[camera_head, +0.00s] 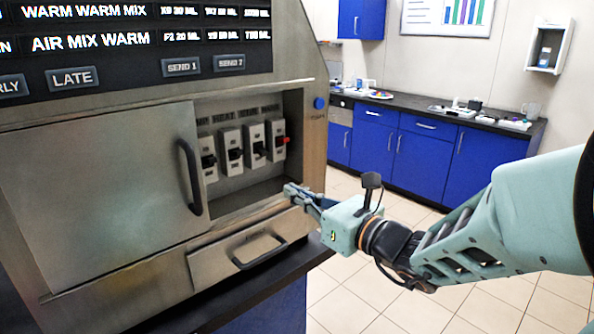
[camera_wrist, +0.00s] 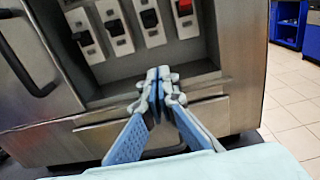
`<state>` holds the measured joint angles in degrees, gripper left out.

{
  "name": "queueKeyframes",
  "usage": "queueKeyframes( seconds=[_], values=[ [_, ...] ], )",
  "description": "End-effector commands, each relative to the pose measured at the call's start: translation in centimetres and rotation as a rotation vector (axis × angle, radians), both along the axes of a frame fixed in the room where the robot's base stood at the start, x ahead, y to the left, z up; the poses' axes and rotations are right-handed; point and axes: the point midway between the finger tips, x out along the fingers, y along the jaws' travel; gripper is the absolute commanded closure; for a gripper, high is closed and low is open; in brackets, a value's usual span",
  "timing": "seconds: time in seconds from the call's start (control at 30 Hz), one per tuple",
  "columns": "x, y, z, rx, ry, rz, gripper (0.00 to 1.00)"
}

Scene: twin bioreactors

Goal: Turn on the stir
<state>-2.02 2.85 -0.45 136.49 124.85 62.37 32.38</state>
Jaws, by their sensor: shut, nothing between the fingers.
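Several grey switch units stand in a row in an open recess of the steel cabinet (camera_head: 110,180). In the wrist view the red-lever switch (camera_wrist: 186,18) is at the top, partly cut off. My gripper (camera_head: 290,190) is shut and empty, just in front of the recess's lower right edge, below the switches. In the wrist view its fingertips (camera_wrist: 158,76) meet below the switches, apart from them.
A steel sliding door with a black handle (camera_head: 191,177) covers the recess's left side. A drawer with a handle (camera_head: 258,250) is below. A blue button (camera_head: 319,103) is on the right edge. Blue cabinets (camera_head: 400,145) with a dark worktop stand behind; the tiled floor between is clear.

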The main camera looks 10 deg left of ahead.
Motion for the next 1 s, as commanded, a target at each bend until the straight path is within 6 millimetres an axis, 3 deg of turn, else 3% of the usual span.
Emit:
queueKeyframes(
  seconds=[0.53, 0.6, 0.7, 1.0],
  values=[
    [6.6, 7.7, -0.3, 0.001, 0.002, 0.004, 1.0],
    [6.2, 7.0, 1.6, 0.0, -0.005, 0.0, 1.0],
    [5.9, 6.6, 2.7, -0.001, -0.004, 0.0, 1.0],
    [5.6, 6.3, 3.6, -0.001, 0.001, 0.0, 1.0]
  ],
)
